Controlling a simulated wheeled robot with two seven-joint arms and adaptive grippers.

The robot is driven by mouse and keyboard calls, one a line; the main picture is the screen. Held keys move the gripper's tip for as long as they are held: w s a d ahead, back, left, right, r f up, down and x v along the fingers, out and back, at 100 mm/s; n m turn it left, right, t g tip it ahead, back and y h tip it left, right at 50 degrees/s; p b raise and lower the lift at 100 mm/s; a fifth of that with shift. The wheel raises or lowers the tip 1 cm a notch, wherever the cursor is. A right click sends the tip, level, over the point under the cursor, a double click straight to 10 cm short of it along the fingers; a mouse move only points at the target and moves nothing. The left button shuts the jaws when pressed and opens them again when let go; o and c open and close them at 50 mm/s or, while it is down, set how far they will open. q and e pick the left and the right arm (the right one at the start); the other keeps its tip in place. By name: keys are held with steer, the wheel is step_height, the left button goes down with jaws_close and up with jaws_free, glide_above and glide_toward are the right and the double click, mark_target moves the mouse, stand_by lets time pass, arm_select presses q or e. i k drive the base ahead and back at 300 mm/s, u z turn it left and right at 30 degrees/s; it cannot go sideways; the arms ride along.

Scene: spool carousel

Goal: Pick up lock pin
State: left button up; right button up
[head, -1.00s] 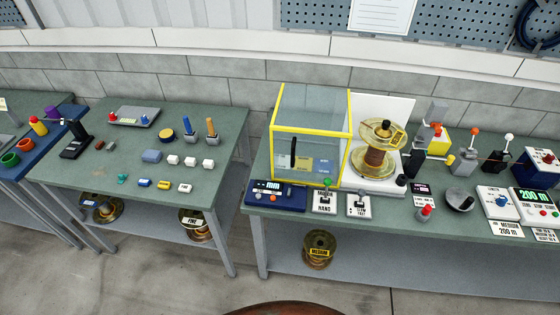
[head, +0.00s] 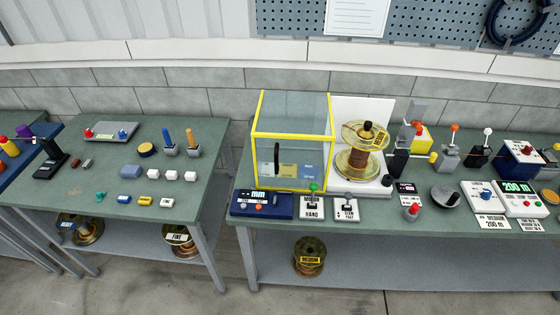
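I cannot tell for certain which thing is the lock pin. A small grey piece with a red knob (head: 412,211) stands upright at the front edge of the right bench and may be it. A spool of copper wire (head: 358,163) with clear amber flanges stands against a white panel beside the yellow-framed guard box. A dark knob or cap (head: 367,129) sits at the top of the spool. Neither of my grippers shows in the head view.
The yellow-framed clear box (head: 291,135) stands left of the spool. A blue meter (head: 262,204) and switch boxes line the front of the right bench (head: 380,215). A left bench (head: 110,206) holds small parts. A gap separates the benches. Spools sit on the lower shelves.

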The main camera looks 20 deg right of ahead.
mark_target(415, 208)
steer(key=z, duration=2.1)
steer(key=k, duration=1.05)
steer(key=u, duration=1.2)
steer(key=i, duration=1.15)
steer(key=z, duration=0.5)
